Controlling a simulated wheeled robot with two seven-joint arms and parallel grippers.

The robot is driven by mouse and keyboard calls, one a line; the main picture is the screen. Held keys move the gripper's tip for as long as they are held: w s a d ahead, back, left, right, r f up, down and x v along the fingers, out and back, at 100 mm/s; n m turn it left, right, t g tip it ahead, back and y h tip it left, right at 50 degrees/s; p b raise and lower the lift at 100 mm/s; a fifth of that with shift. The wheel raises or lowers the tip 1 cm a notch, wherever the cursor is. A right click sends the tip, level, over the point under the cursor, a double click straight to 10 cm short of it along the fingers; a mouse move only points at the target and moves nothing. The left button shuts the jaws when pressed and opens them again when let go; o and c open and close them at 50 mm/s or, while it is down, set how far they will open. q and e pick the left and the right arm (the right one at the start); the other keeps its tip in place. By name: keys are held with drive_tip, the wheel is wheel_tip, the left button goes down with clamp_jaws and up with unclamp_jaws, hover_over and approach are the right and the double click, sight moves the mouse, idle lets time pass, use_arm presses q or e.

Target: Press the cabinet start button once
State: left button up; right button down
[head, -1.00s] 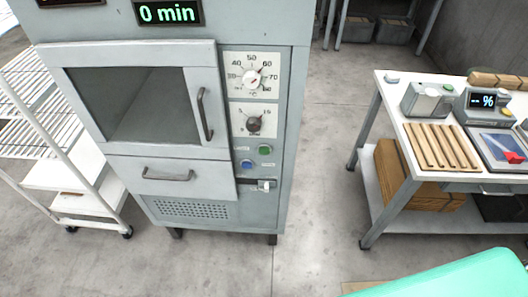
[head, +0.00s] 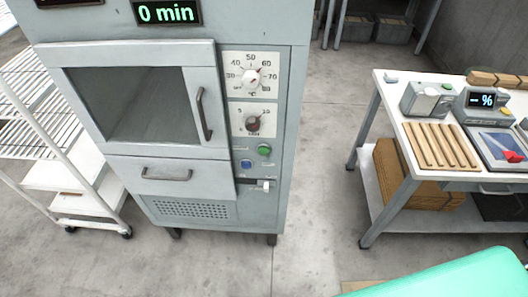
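The grey cabinet (head: 250,190) stands at the left and centre of the head view, with a windowed door (head: 140,105) that is closed. Its display (head: 167,12) reads "0 min". On the right side panel are a temperature dial (head: 251,77) and, below it, a second dial (head: 253,123). Under these sit a green button (head: 264,149) and a blue button (head: 246,164); their labels are too small to read. Neither of my grippers is in view.
A white wire rack cart (head: 60,170) stands left of the cabinet. At right, a workbench (head: 385,120) carries wooden slats (head: 440,147), a device reading "%" (head: 487,100) and a tray with a red item (head: 514,156). A green surface (head: 460,275) fills the lower right corner. The floor between is clear.

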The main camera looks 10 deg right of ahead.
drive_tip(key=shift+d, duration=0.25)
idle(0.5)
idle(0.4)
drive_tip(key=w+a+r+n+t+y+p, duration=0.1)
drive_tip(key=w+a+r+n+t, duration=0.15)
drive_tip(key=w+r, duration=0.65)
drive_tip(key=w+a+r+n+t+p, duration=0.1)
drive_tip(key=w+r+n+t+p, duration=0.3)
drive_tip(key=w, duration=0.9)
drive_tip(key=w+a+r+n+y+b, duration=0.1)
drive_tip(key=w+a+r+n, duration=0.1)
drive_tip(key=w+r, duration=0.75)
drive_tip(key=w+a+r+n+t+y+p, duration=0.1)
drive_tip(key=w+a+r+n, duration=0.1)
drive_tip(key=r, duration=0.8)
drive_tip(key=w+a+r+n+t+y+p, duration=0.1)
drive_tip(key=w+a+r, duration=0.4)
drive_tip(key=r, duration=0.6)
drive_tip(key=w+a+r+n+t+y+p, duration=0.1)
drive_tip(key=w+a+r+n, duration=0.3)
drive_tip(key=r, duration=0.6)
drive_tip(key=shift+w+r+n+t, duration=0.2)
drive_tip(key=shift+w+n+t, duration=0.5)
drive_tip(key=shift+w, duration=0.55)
